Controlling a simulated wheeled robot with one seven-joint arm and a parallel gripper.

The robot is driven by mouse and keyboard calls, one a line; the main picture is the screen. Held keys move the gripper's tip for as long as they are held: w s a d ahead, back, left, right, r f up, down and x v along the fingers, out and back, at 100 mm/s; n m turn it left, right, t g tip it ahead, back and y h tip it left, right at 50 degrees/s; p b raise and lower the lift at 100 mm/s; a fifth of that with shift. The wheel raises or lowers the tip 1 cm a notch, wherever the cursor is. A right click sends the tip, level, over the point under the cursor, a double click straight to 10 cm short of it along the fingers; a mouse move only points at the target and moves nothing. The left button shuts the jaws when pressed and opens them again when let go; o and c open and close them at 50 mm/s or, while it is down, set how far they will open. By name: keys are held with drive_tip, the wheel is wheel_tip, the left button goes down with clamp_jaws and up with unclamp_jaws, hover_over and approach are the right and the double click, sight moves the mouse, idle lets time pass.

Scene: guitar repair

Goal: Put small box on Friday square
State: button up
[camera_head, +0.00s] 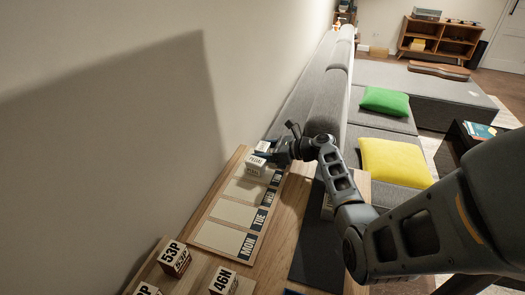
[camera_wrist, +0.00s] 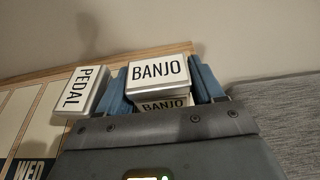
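A small white box lettered BANJO (camera_wrist: 158,70) sits between the blue fingers of my gripper (camera_wrist: 160,88) in the wrist view, with a finger close against each side. In the head view this box (camera_head: 263,146) is at the far end of the weekday board (camera_head: 224,238), partly hidden by my gripper (camera_head: 268,156). I cannot tell whether it touches the board. A white box lettered PEDAL (camera_head: 255,166) rests on the board just nearer, and left of the gripper in the wrist view (camera_wrist: 80,92). The Friday label is hidden or too small to read.
A wall (camera_head: 110,130) runs along the left. A grey sofa (camera_head: 328,100) lies beyond. The Monday and Tuesday squares are bare.

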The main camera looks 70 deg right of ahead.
drive_tip(key=shift+o, duration=0.5)
drive_tip(key=shift+r, duration=0.1)
drive_tip(key=shift+s+r, duration=0.1)
drive_tip(key=shift+s, duration=0.1)
drive_tip(key=v, duration=1.1)
drive_tip(key=shift+s+r, duration=0.15)
drive_tip(key=shift+s, duration=0.15)
